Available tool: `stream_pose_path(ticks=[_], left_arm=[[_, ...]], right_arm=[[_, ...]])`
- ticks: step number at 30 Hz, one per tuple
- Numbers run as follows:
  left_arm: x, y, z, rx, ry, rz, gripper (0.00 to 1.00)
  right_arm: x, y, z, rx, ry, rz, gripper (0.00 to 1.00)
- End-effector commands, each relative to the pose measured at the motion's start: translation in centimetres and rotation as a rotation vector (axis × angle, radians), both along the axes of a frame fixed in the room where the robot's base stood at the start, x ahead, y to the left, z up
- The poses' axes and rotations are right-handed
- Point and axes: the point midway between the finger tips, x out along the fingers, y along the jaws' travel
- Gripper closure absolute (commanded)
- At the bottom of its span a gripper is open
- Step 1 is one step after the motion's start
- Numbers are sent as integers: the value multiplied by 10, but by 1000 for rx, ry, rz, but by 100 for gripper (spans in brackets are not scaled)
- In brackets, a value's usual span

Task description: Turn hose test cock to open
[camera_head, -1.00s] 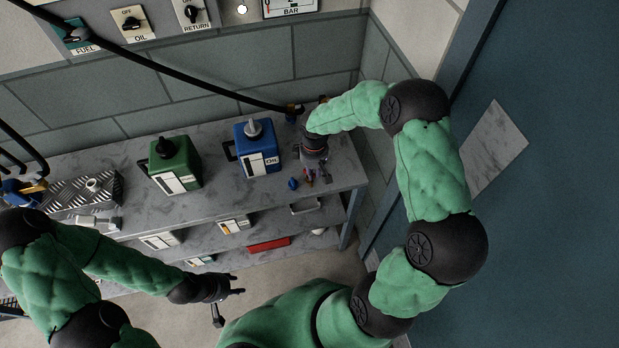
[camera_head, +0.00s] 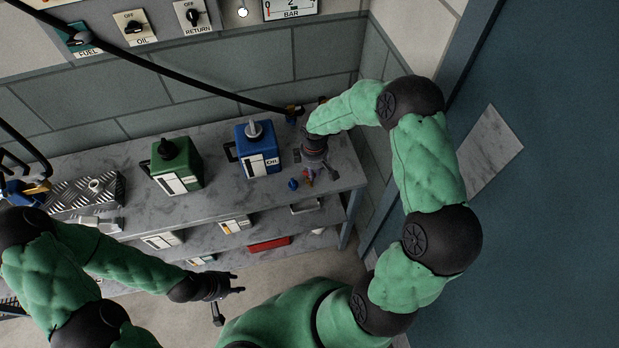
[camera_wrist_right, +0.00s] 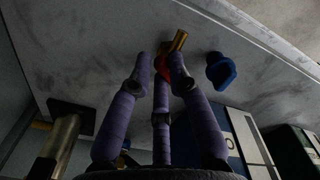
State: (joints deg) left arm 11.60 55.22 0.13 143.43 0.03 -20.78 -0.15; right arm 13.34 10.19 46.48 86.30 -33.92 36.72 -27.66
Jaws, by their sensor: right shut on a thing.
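A red handle (camera_wrist_right: 162,68) sits beside a short brass pipe (camera_wrist_right: 179,42) in the right wrist view; these look like the test cock. My right gripper (camera_wrist_right: 163,82) has its purple fingers closed around the red handle, which they partly hide. In the head view my right gripper (camera_head: 319,177) points down over the right end of the bench, and the cock is mostly hidden there. My left gripper (camera_head: 238,283) is empty, with fingers apart, in front of the shelves. The black hose (camera_head: 200,79) runs along the wall to a brass and blue fitting (camera_head: 292,112).
A blue piece (camera_head: 293,184) lies just left of my right gripper; it also shows in the wrist view (camera_wrist_right: 220,72). A blue oil can (camera_head: 257,150) and a green can (camera_head: 176,166) stand further left on the bench (camera_head: 218,190). The wall closes in at the right.

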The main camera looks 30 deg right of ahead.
Motion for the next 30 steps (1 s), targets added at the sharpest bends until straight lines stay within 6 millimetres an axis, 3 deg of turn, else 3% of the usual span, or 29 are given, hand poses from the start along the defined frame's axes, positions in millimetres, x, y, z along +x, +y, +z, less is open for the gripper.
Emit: stream_pose_path(ticks=[1,6,15,30], left_arm=[[0,0,0,0,0,0,60],[0,0,1,0,0,0,60],[0,0,15,0,0,0,60],[0,0,19,0,0,0,60]], right_arm=[[-11,6,-7,7,29,6,100],[-11,6,-7,7,30,23,100],[-8,5,-6,9,29,222,100],[-7,4,-6,9,29,299,100]])
